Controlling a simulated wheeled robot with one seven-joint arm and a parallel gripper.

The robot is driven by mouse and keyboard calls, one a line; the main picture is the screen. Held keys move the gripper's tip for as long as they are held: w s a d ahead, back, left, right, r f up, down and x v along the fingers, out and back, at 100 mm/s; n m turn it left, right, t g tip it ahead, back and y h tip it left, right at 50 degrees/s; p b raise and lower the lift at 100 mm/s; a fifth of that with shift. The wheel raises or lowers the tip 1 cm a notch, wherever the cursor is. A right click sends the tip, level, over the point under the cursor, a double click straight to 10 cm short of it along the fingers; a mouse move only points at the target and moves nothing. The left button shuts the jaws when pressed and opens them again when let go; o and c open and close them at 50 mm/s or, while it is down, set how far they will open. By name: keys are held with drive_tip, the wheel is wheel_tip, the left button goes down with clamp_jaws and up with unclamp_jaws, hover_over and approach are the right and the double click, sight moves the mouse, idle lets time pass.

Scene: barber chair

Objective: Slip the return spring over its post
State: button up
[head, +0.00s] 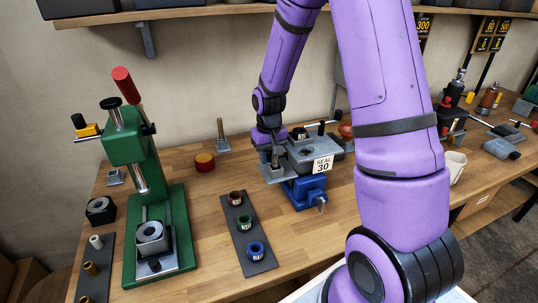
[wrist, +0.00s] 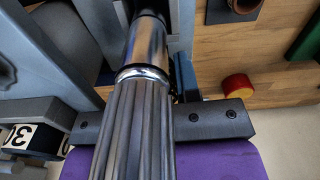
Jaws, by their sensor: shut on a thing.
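My gripper (head: 272,152) is over the left side of a grey block fixture marked SEAL 30 (head: 318,152), held above a blue vise (head: 308,192). In the wrist view a ribbed grey cylinder (wrist: 133,130) with a bright chrome section (wrist: 147,45) fills the middle, close to the camera. My gripper is shut on this ribbed cylinder. Its far end is beside the grey fixture; whether it touches is hidden. No coiled spring can be made out clearly.
A green press (head: 150,170) stands at left. A dark tray (head: 240,215) with several coloured rings lies in front of the fixture. A white mug (head: 455,165) stands at right. Bare bench lies between press and tray.

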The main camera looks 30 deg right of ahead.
drive_tip(key=shift+f, duration=0.5)
idle(0.3)
drive_tip(key=o, duration=1)
drive_tip(key=shift+c, duration=0.2)
drive_tip(key=shift+r, duration=0.1)
drive_tip(key=shift+r, duration=4.4)
drive_tip(key=shift+s, duration=0.1)
